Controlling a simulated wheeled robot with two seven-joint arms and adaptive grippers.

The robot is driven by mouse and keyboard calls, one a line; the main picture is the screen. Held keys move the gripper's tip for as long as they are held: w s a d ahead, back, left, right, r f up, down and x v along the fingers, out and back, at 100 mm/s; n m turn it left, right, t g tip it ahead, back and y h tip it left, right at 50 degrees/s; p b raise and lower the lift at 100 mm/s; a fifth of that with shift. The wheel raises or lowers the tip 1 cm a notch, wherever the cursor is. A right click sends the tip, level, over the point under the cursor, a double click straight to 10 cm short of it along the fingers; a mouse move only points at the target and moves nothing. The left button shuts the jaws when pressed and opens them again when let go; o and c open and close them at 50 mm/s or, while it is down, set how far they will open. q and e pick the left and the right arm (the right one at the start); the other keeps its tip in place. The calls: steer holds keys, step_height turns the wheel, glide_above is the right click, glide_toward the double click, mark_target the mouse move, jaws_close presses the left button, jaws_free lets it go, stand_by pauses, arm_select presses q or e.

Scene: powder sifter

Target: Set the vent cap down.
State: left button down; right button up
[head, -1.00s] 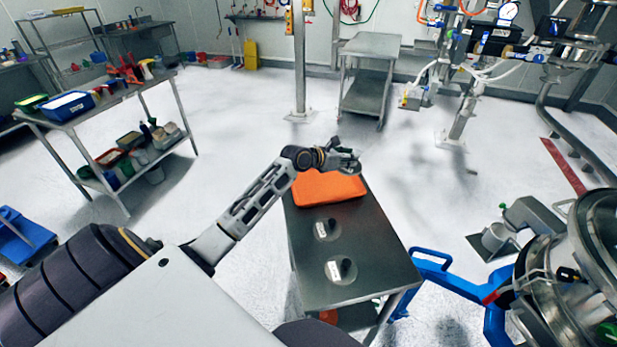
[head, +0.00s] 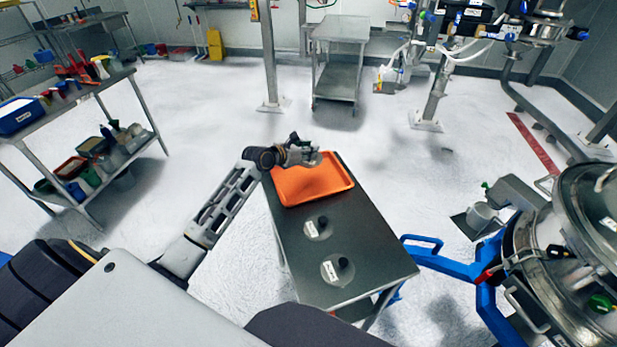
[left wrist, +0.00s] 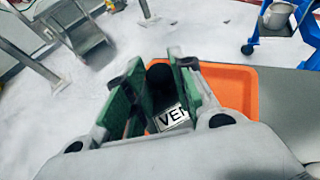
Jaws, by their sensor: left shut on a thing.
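My left gripper (head: 310,157) is over the far part of an orange tray (head: 337,185) on a steel table. It is shut on the vent cap. In the left wrist view, the cap's black knob (left wrist: 160,75) and a white label (left wrist: 171,118) reading "VE…" show between the green-padded fingers. The fingers hide much of the cap. The orange tray (left wrist: 238,90) lies behind and below it in that view. I cannot tell whether the cap touches the tray. My right gripper is not in view.
Two round metal caps with black knobs and white labels, a farther one (head: 317,229) and a nearer one (head: 337,270), lie on the steel table (head: 375,245) in front of the tray. A blue frame (head: 445,262) and a large steel vessel (head: 560,260) stand to the right.

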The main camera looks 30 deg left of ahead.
arm_select(q)
steer(key=shift+f, duration=3)
steer(key=shift+f+b, duration=0.5)
steer(key=shift+f, duration=1.35)
steer(key=shift+f, duration=0.1)
steer(key=c, duration=1.2)
jaws_free()
steer(key=shift+s, duration=0.1)
steer(key=shift+p+v, duration=0.5)
steer(key=shift+v, duration=5.45)
